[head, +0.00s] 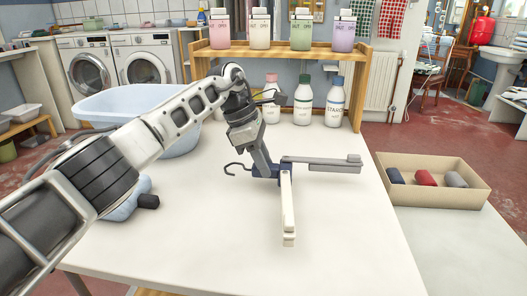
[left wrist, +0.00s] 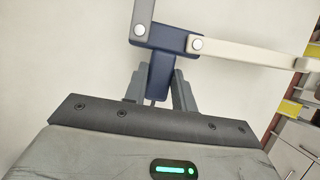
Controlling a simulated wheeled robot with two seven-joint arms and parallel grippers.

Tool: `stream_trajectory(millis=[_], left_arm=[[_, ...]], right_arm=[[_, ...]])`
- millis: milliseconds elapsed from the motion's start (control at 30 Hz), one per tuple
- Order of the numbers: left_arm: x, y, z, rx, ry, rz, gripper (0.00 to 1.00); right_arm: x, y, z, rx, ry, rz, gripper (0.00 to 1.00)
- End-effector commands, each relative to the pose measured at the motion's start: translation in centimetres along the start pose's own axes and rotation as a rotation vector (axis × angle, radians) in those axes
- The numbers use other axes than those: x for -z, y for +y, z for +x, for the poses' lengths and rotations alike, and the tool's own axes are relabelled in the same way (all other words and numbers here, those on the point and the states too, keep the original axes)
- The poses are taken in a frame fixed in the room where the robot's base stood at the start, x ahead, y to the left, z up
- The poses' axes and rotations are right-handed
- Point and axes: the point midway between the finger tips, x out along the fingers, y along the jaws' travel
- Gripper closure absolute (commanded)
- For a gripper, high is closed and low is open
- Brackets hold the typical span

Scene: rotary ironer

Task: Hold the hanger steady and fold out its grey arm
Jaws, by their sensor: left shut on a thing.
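In the head view the grey arm points right and the cream arm points toward me, roughly at a right angle. My left gripper (head: 260,163) is shut on the hub from above. In the left wrist view its fingers (left wrist: 158,90) sit on both sides of the blue hub (left wrist: 163,65). There the grey arm (left wrist: 143,18) runs up out of frame and the cream arm (left wrist: 250,54) runs right. My right gripper is not in view.
A wooden shelf (head: 290,54) with several bottles stands at the table's back. A pale blue basin (head: 130,101) is behind my left arm. A cardboard box (head: 433,196) with rolled cloths stands to the right. The white table (head: 345,235) is clear around the hanger's front and right.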

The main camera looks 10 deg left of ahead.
Motion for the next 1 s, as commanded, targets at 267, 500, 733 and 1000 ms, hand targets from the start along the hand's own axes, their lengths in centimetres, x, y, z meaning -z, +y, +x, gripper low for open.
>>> stream_trajectory(millis=[267, 500, 733, 1000], left_arm=[[0.1, 0.0, 0.0, -0.001, 0.001, -0.001, 1.0], [0.5, 0.0, 1.1, 0.001, 0.001, -0.001, 1.0], [0.9, 0.0, 2.2, 0.0, 0.0, 0.0, 1.0], [1.0, 0.0, 2.3, 0.0, 0.0, 0.0, 1.0]], right_arm=[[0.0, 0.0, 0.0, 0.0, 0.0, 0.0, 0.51], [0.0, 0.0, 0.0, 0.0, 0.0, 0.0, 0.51], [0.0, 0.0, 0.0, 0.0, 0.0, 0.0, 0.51], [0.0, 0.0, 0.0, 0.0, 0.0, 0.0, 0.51]])
